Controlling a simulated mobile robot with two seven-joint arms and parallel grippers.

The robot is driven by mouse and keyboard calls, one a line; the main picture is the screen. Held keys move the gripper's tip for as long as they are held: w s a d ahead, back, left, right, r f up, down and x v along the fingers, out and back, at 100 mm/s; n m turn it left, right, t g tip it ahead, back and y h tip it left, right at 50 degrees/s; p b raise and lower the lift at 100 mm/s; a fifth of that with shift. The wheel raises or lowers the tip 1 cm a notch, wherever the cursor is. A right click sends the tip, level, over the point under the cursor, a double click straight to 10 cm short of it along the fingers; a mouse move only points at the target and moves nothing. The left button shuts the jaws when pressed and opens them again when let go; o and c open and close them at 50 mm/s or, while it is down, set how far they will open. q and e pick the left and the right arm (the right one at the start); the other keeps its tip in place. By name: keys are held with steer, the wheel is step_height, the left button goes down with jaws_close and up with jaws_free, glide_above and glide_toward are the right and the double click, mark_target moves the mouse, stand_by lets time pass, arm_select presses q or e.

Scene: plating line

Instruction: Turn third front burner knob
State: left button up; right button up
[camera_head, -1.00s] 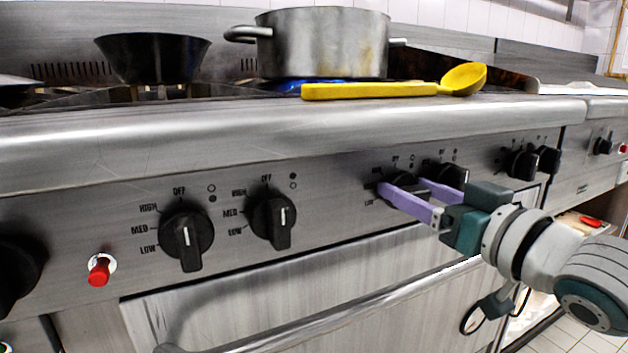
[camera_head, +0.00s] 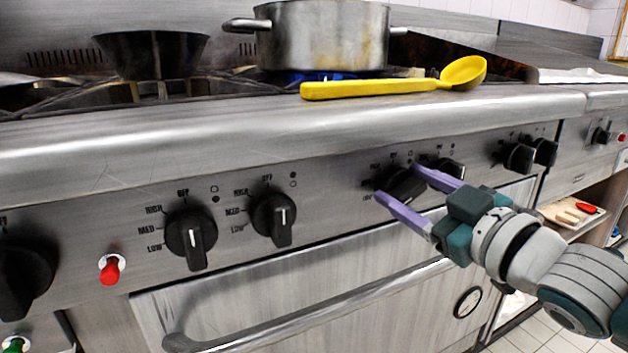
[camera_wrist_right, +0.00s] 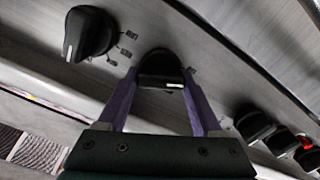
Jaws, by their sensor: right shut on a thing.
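My right gripper (camera_head: 401,184) is at the front panel, its two purple fingers on either side of a black burner knob (camera_head: 406,187) and shut on it. This knob's handle looks tilted; the fingers partly cover its printed marks. In the right wrist view the knob (camera_wrist_right: 160,69) sits between the fingertips, with a pale pointer line on its near edge. Another black knob (camera_head: 449,168) is just to its right. Two black knobs, (camera_head: 190,236) and (camera_head: 275,217), stand to the left with handles pointing down. My left gripper is not in view.
A metal pot (camera_head: 322,38) stands over a blue flame on the cooktop. A yellow ladle (camera_head: 395,86) lies near the cooktop's front edge. A dark pan (camera_head: 150,55) is at back left. An oven handle (camera_head: 310,318) runs below the panel. A red button (camera_head: 111,270) is at left.

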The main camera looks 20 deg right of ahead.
steer(key=o, duration=1.3)
steer(key=shift+s, duration=0.1)
steer(key=shift+s, duration=0.25)
steer(key=s+p, duration=0.1)
steer(key=s, duration=0.5)
steer(key=s+p, duration=0.1)
steer(key=s, duration=0.2)
steer(key=shift+s+d+p, duration=0.15)
steer(key=shift+d+p, duration=0.2)
